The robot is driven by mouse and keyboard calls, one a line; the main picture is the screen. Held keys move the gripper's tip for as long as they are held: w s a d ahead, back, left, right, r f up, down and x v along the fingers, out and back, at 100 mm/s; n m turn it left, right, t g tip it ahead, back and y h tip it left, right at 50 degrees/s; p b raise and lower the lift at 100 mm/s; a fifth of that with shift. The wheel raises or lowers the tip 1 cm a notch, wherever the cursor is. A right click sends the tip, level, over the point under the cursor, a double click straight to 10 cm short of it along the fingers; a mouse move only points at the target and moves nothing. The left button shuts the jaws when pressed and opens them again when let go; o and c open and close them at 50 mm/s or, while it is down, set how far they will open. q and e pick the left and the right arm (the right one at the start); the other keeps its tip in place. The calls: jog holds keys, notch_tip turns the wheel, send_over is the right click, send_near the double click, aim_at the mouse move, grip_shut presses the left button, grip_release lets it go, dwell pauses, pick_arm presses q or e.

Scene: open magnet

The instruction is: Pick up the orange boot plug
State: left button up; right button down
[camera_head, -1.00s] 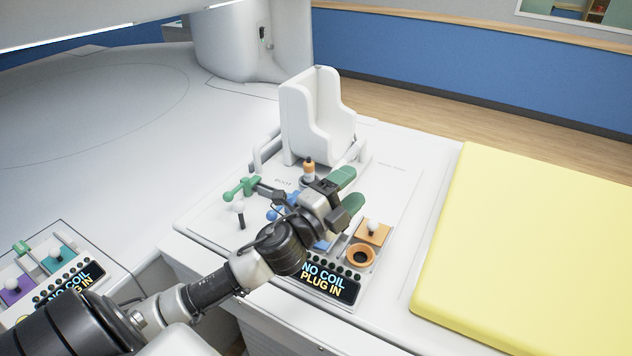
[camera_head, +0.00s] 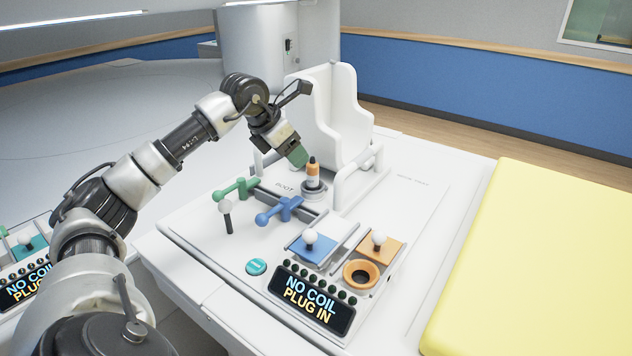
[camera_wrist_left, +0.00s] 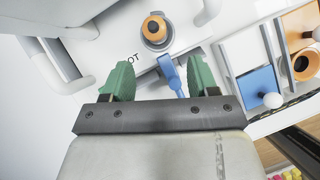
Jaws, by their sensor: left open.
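The orange boot plug (camera_head: 313,172) stands upright in a grey round holder beside the word BOOT, in front of the white boot-shaped coil. No contact shows. My right gripper is not in view.
The white boot coil (camera_head: 335,105) with side rails stands behind the plug. Green (camera_head: 238,189) and blue (camera_head: 279,211) handles lie in front. A panel has a blue slider (camera_head: 312,252), an orange socket (camera_head: 361,273) and a "NO COIL PLUG IN" display (camera_head: 310,301). A yellow pad (camera_head: 540,260) is at right.

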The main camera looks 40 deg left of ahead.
aim_at(313, 171)
pick_arm(q)
jog(key=x, duration=0.4)
jog(key=shift+w+f, duration=0.15)
jog(key=shift+w, duration=0.05)
jog(key=x, duration=0.2)
jog(key=p+x, duration=0.1)
jog(key=x, duration=0.2)
jog(key=shift+w+a, duration=0.2)
jog(key=shift+w, duration=0.15)
jog(key=c, duration=1)
jog(key=shift+r, duration=0.2)
